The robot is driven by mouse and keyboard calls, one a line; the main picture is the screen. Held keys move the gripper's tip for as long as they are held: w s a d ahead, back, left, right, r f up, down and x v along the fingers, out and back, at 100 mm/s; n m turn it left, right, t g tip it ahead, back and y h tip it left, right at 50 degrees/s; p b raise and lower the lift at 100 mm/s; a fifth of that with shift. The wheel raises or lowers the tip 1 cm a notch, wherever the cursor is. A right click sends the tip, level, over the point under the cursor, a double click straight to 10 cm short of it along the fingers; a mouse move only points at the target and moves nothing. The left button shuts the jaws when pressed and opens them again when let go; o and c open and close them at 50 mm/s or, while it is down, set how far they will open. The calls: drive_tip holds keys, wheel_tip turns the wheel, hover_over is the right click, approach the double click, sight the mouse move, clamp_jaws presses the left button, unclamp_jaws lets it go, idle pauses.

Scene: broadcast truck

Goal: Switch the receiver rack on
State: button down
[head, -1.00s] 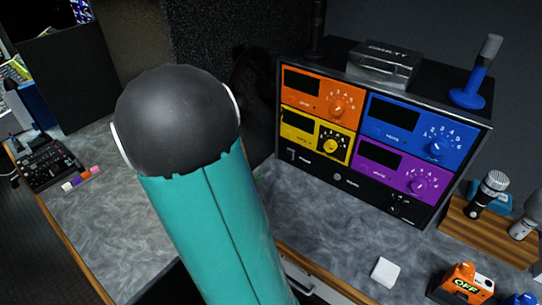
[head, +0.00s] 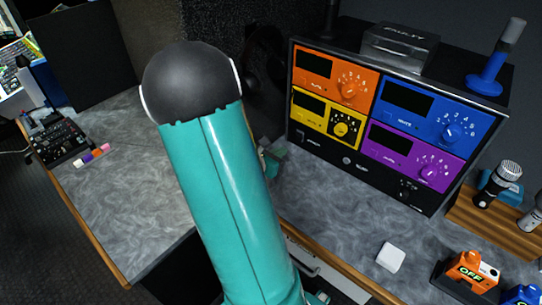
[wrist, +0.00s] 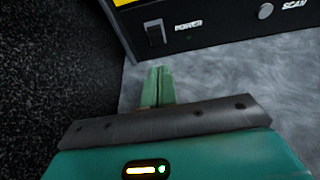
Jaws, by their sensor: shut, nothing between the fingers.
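The receiver rack (head: 330,150) is a black case with orange, yellow, blue and purple units, whose displays are dark. Its black power switch (head: 300,134) is low on the left of the front. In the wrist view the switch (wrist: 155,32), beside the word POWER, is just beyond my fingertips. A small dim green dot sits under that label. My gripper (wrist: 159,70) is shut and empty, its green fingers together, pointing at the rack's lower front below the switch, apart from it. In the head view my gripper (head: 274,158) is partly hidden behind my teal arm.
A round SCAN button (wrist: 265,11) is right of the switch. A white block (head: 390,257) and an orange device marked OFF (head: 470,272) are on the counter. Microphones (head: 503,180) stand on a wooden base at right. The grey counter (head: 130,210) is mostly clear at left.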

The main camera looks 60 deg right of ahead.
sight(298, 135)
drive_tip(key=d, duration=0.3)
drive_tip(key=s+d, duration=0.1)
drive_tip(key=d, duration=0.1)
drive_tip(key=shift+d+r, duration=0.15)
drive_tip(key=shift+r, duration=0.2)
drive_tip(key=shift+d+r, duration=0.15)
drive_tip(key=shift+d, duration=0.3)
drive_tip(key=shift+s+d+r+y, duration=0.1)
drive_tip(key=shift+d+r+y, duration=0.4)
drive_tip(key=shift+y, duration=0.1)
drive_tip(key=shift+f, duration=0.1)
drive_tip(key=shift+r, duration=0.8)
